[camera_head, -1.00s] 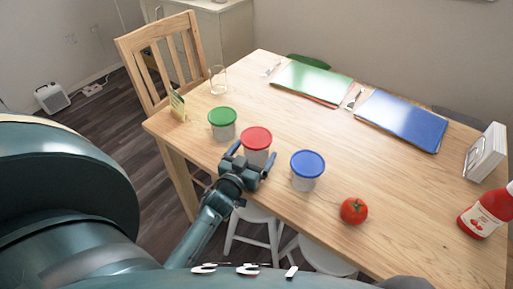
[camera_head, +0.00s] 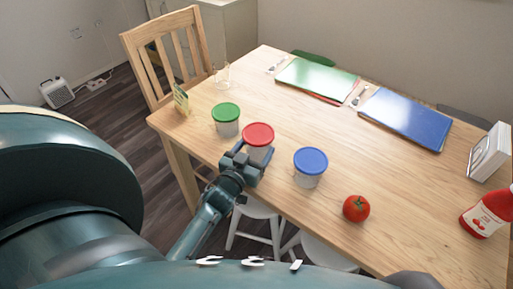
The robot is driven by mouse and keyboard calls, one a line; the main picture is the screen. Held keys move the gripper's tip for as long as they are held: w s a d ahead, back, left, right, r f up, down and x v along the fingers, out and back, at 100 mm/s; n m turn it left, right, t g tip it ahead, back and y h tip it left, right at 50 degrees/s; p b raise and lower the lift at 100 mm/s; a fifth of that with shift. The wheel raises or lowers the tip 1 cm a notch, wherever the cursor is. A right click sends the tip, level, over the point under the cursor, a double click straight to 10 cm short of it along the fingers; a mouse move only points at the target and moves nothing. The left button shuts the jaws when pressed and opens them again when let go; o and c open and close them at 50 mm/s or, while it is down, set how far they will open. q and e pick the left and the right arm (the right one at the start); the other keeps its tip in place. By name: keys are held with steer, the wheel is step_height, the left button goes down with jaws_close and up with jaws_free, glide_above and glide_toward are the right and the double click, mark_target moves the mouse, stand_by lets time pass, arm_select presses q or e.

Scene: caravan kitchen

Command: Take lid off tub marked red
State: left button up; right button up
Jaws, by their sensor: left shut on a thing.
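The tub with the red lid (camera_head: 258,133) stands near the table's front edge, between two like tubs. Its lid sits on top. Its pale body (camera_head: 259,153) shows only in part, behind my gripper. My left gripper (camera_head: 252,154) reaches in from the front and is shut on this tub, just below the lid's front rim. The exact contact of the fingertips is hard to see. My right gripper is not in view.
A green-lidded tub (camera_head: 226,112) stands close on the left, a blue-lidded tub (camera_head: 310,160) on the right. A tomato (camera_head: 356,208), a red bottle (camera_head: 487,212) and a glass (camera_head: 221,75) are also on the table (camera_head: 400,195). The table's middle is clear.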

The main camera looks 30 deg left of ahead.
arm_select(q)
steer(key=s+r, duration=0.3)
steer(key=s, duration=0.3)
steer(key=s+d+r+p, duration=0.1)
steer(key=s+r, duration=0.3)
steer(key=s, duration=0.3)
steer(key=shift+d, duration=0.3)
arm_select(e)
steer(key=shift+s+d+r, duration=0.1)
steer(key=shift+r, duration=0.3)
arm_select(q)
steer(key=o, duration=0.4)
steer(key=c, duration=0.8)
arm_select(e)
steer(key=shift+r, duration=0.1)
